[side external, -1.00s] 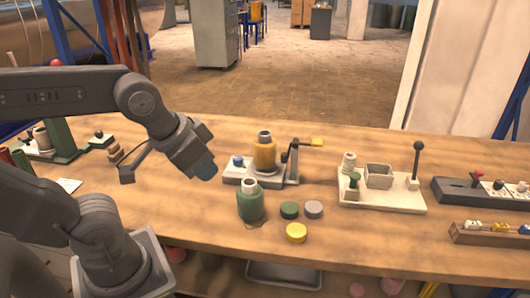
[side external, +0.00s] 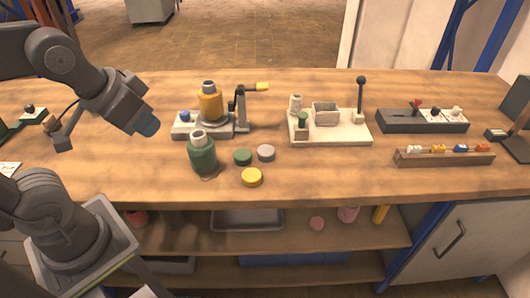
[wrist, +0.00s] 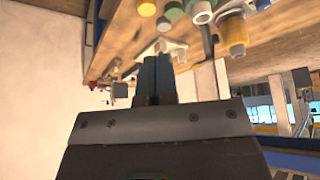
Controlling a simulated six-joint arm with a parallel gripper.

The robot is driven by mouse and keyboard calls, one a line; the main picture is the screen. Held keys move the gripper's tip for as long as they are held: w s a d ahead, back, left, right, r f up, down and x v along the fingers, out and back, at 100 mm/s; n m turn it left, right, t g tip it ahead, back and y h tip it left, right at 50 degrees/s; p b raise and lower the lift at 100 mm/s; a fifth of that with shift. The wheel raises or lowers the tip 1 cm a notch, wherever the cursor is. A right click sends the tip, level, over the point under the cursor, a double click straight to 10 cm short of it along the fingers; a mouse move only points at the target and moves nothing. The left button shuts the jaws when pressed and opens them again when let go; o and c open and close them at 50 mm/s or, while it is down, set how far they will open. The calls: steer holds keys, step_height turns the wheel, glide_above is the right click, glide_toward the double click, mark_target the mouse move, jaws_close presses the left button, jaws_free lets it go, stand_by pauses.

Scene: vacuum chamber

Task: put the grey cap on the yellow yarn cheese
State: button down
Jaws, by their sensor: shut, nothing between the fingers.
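The yellow yarn cheese (side external: 210,105) stands upright on a grey fixture (side external: 190,131), its pale tube top bare. The grey cap (side external: 266,153) lies flat on the bench, right of a green cap (side external: 243,157) and behind a yellow cap (side external: 252,177). A green yarn cheese (side external: 202,157) stands on the bench in front of the fixture. My gripper (side external: 147,124) is shut and empty, above the bench to the left of the yellow cheese. In the wrist view the shut fingers (wrist: 155,78) show, with the yellow cheese (wrist: 233,35) at upper right.
A lever (side external: 241,105) with a yellow handle stands right of the yellow cheese. A white base (side external: 345,137) with a tall black lever is further right. A dark switch box (side external: 400,122) and a wooden rack (side external: 440,159) stand beyond. The bench in front of the caps is clear.

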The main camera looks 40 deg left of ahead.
steer(key=c, duration=1.8)
jaws_free()
steer(key=o, duration=1.1)
steer(key=shift+c, duration=0.2)
steer(key=n+g+y, duration=0.3)
steer(key=n+y, duration=0.1)
steer(key=n, duration=0.8)
glide_above(266, 150)
steer(key=s+d, duration=0.1)
steer(key=d, duration=0.2)
steer(key=f, duration=1.8)
steer(key=shift+s+a+f, duration=0.15)
steer(key=shift+s, duration=0.05)
steer(key=shift+a+x, duration=0.2)
steer(key=shift+x, duration=3.05)
